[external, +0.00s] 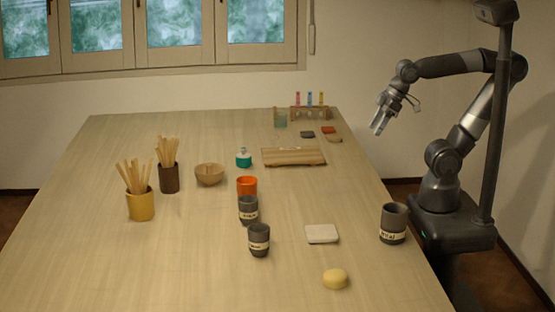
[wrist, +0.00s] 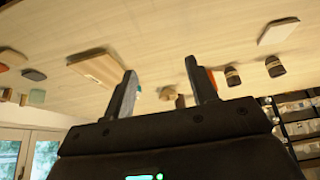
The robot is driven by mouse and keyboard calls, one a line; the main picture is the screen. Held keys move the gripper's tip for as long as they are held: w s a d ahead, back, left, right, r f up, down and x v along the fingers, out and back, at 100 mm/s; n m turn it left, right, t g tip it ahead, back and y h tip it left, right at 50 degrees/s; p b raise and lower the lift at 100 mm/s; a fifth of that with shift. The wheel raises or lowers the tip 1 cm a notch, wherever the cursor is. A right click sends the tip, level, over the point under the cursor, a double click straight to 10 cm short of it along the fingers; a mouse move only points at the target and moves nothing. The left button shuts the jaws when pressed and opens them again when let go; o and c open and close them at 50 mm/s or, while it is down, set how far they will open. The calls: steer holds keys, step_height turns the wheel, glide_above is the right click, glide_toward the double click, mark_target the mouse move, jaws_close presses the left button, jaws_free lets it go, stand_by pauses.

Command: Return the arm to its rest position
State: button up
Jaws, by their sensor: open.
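My gripper (external: 378,129) is at the end of my raised arm, in the air above the right side of the table (external: 130,270). In the wrist view my gripper (wrist: 162,90) shows two fingers spread apart with nothing held between them. The arm is bent and reaches left from its base at the table's right edge. No object touches the fingers.
A dark labelled cup (external: 393,224) stands at the right edge near my base. Two more dark cups (external: 259,240) and an orange cup (external: 247,186) stand mid-table. A wooden board (external: 293,157) and a test-tube rack (external: 309,113) lie farther back. The left front is clear.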

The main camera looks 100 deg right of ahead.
steer(key=shift+s+f, duration=0.65)
steer(key=shift+s, duration=0.05)
